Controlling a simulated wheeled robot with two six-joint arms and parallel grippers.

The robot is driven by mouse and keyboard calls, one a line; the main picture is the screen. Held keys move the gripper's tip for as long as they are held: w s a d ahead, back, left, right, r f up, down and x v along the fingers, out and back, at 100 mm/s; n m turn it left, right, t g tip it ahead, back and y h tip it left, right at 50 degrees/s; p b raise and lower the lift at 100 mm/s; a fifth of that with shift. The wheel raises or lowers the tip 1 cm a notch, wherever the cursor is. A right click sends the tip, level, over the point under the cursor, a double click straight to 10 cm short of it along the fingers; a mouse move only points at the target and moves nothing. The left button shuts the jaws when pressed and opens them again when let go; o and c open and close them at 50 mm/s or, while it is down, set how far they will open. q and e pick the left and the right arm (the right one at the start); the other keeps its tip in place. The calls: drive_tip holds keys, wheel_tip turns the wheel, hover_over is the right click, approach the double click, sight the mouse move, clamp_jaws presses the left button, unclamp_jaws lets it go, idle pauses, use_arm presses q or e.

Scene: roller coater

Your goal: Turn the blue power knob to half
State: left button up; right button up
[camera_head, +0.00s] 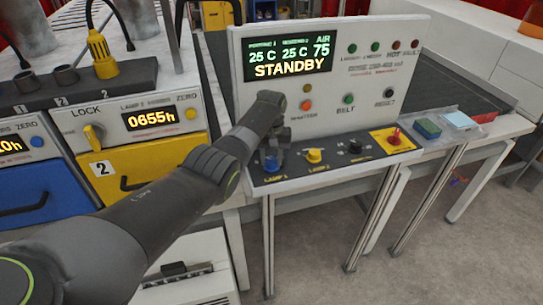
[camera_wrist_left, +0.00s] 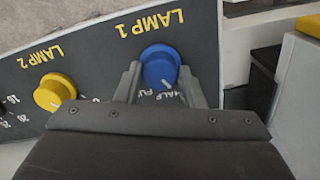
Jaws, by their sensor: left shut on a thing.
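The blue power knob (camera_head: 271,164) sits on the sloping front of the dark control panel, above the LAMP 1 label. In the left wrist view the blue knob (camera_wrist_left: 158,62) has a short white mark near its lower edge, on the side of the partly hidden HALF and FU… lettering. The exact setting cannot be told. My left gripper (camera_head: 272,147) reaches down over the knob. In the left wrist view its two fingers (camera_wrist_left: 158,76) are closed against opposite sides of the knob. My right gripper is not in view.
A yellow LAMP 2 knob (camera_head: 314,156) is just right of the blue one. Farther right are a black knob (camera_head: 354,146) and a red switch (camera_head: 394,136) on a yellow plate. The upright panel's display (camera_head: 290,58) reads STANDBY. Yellow (camera_head: 150,162) and blue drawers stand left.

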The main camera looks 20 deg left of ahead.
use_arm(q)
drive_tip(key=m, duration=0.4)
drive_tip(key=shift+r+m+p, duration=0.1)
drive_tip(key=shift+m+p, duration=0.25)
drive_tip(key=shift+m, duration=0.05)
idle(0.4)
drive_tip(key=o, duration=1)
